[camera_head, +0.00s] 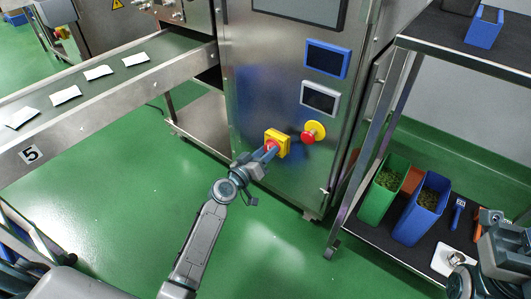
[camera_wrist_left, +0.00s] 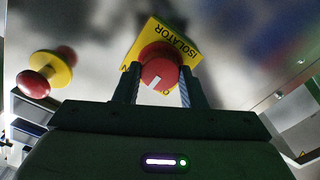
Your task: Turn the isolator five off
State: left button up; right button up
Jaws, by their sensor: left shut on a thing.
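The isolator is a red rotary knob on a yellow plate (camera_head: 284,139) on the steel machine front, beside a conveyor marked 5. In the left wrist view its red knob (camera_wrist_left: 160,66) sits between my fingers, with a white mark on it, and the yellow plate (camera_wrist_left: 186,43) reads "ISOLATOR" upside down. My left gripper (camera_head: 268,150) is shut on the red knob, one finger on each side. My right gripper (camera_head: 462,284) is at the lower right edge, partly cut off; its fingers cannot be made out clearly.
A red mushroom button (camera_head: 313,131) on a yellow base is just right of the isolator. Two small screens (camera_head: 326,60) are above. The conveyor (camera_head: 110,85) carries several white teabags at left. A shelf rack at right holds a green bin (camera_head: 378,205) and a blue bin (camera_head: 413,222).

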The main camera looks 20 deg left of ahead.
pick_arm(q)
jog(key=n+p, duration=0.1)
jog(key=n, duration=0.7)
jog(key=shift+n, duration=0.3)
dwell(0.3)
jog(key=o, duration=1)
jog(key=v, duration=1)
jog(key=shift+s+p, duration=0.35)
jog(key=shift+p, duration=0.05)
jog(key=shift+a+r, duration=0.1)
jog(key=shift+a, duration=0.1)
